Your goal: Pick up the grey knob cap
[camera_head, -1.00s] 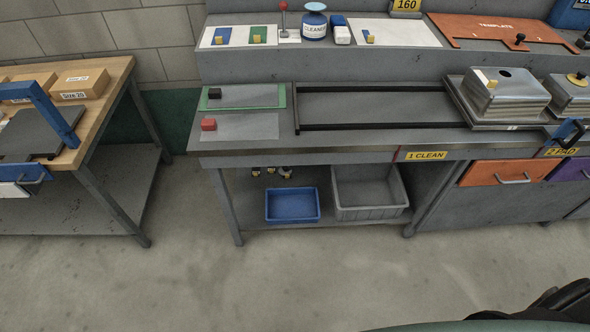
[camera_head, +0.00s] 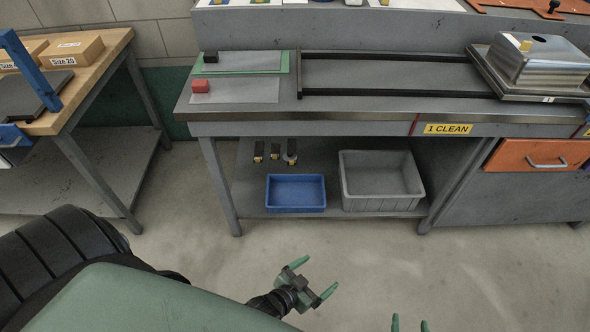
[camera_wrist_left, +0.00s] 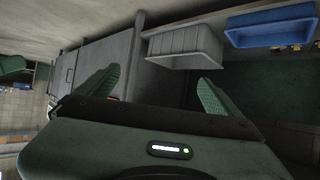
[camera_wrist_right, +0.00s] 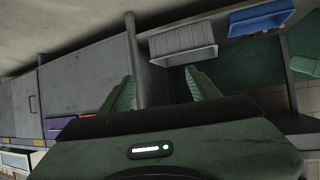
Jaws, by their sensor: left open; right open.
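I cannot make out a grey knob cap for certain. Small dark pieces with pale and yellow lower parts (camera_head: 275,152) show at the back of the lower shelf, left of centre in the head view; they are too small to tell apart. My left gripper (camera_head: 314,277) is open and empty over the floor in front of the bench, well short of the shelf. Its spread green fingers also show in the left wrist view (camera_wrist_left: 156,84). My right gripper (camera_head: 410,324) is open at the bottom edge of the head view, mostly cut off; its fingers show empty in the right wrist view (camera_wrist_right: 161,84).
A blue bin (camera_head: 296,206) and a grey bin (camera_head: 382,204) stand on the lower shelf (camera_head: 248,203). A wooden table (camera_head: 100,52) stands left. The floor ahead is clear.

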